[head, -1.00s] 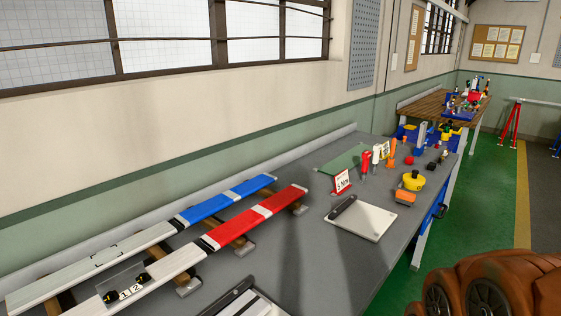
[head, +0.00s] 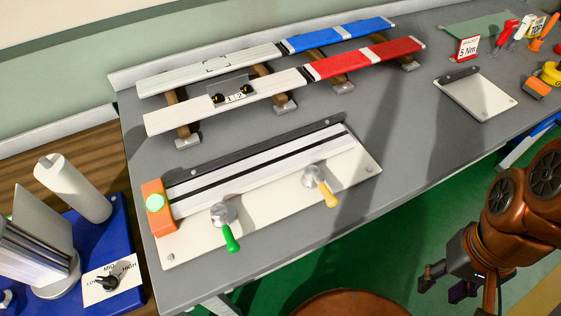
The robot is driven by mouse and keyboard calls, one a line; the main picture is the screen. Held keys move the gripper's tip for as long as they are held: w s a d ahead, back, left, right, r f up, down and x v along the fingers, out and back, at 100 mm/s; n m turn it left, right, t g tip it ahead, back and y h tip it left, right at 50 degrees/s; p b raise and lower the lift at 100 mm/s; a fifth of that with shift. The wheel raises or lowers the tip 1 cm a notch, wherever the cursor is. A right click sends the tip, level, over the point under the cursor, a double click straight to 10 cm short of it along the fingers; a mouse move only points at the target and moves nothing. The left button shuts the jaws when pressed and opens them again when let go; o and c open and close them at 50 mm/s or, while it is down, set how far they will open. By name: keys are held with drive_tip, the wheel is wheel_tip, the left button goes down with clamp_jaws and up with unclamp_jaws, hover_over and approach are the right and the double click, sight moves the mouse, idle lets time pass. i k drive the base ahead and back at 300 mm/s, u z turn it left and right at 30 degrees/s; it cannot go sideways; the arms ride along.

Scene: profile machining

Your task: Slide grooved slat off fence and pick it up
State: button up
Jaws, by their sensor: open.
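A long white slat with a dark groove along its length (head: 260,165) lies on a cream board (head: 190,251). A dark fence (head: 255,142) runs along its far side, and the slat looks close against it; I cannot tell whether they touch. An orange block with a green button (head: 157,206) is at the slat's left end. Two silver clamps, one with a green handle (head: 231,238) and one with a yellow handle (head: 328,194), stand at its near side. My gripper (head: 447,284) is open and empty at the lower right, off the bench and well apart from the slat.
Behind the board, white-and-blue and white-and-red slats (head: 365,58) rest on supports. A cream plate (head: 480,98) lies at the right. A blue machine (head: 115,245) with a dial stands at the left. Grey bench top between them is clear.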

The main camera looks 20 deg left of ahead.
sight(185, 199)
drive_tip(key=u, duration=3.9)
drive_tip(key=k, duration=0.7)
drive_tip(key=z, duration=0.95)
